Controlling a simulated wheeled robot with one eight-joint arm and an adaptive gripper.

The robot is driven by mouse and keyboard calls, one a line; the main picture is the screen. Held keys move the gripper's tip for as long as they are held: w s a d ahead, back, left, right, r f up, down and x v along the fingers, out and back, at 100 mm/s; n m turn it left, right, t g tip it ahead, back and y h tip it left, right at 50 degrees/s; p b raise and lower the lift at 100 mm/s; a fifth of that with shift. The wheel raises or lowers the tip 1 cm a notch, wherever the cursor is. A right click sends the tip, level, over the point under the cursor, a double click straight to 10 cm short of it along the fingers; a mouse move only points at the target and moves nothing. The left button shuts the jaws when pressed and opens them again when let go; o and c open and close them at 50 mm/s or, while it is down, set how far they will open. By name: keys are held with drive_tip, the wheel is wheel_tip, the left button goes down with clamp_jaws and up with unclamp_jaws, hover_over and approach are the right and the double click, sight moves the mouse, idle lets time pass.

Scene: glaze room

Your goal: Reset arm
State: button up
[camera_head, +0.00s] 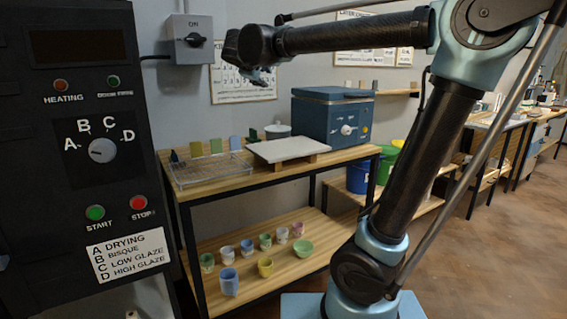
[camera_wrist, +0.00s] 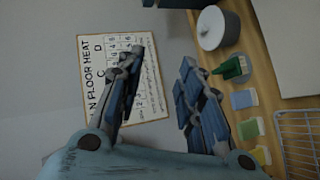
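My arm rises from the lower right of the head view and reaches left across the upper part, its last link about level. My gripper (camera_head: 262,72) hangs at the end of it, in front of the wall and above the wooden bench. In the wrist view, my gripper (camera_wrist: 161,60) has its two blue-padded fingers spread apart with nothing between them. A wall chart (camera_wrist: 125,85) shows behind the left finger. It hangs on the wall in the head view too (camera_head: 243,84).
The bench (camera_head: 225,178) carries a wire rack (camera_head: 212,170), a pale slab (camera_head: 288,149) and a blue box (camera_head: 333,117). Several cups (camera_head: 229,281) stand on its lower shelf.

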drive_tip(key=s+d+f+m+g+h, duration=0.1)
drive_tip(key=s+d+f+m+g, duration=0.1)
drive_tip(key=s+d+f, duration=0.45)
drive_tip(key=s+d+f+m+g, duration=0.3)
drive_tip(key=d+f, duration=0.6)
drive_tip(key=d, duration=0.1)
drive_tip(key=s+d+f+m+g+h, duration=0.1)
drive_tip(key=s+d+f+m+g, duration=0.1)
drive_tip(key=s+d+f, duration=0.4)
drive_tip(key=s+d+f+m+g+y, duration=0.2)
drive_tip(key=s+f+m, duration=0.1)
drive_tip(key=s+f, duration=0.5)
drive_tip(key=s+d+f+m+g+y, duration=0.2)
drive_tip(key=s+f+m, duration=0.1)
drive_tip(key=s+f, duration=0.6)
wheel_tip(320, 180, down, 5)
drive_tip(key=shift+d+r+g+y, duration=0.2)
drive_tip(key=shift+d+g+y, duration=0.05)
drive_tip(key=shift+g+y, duration=0.05)
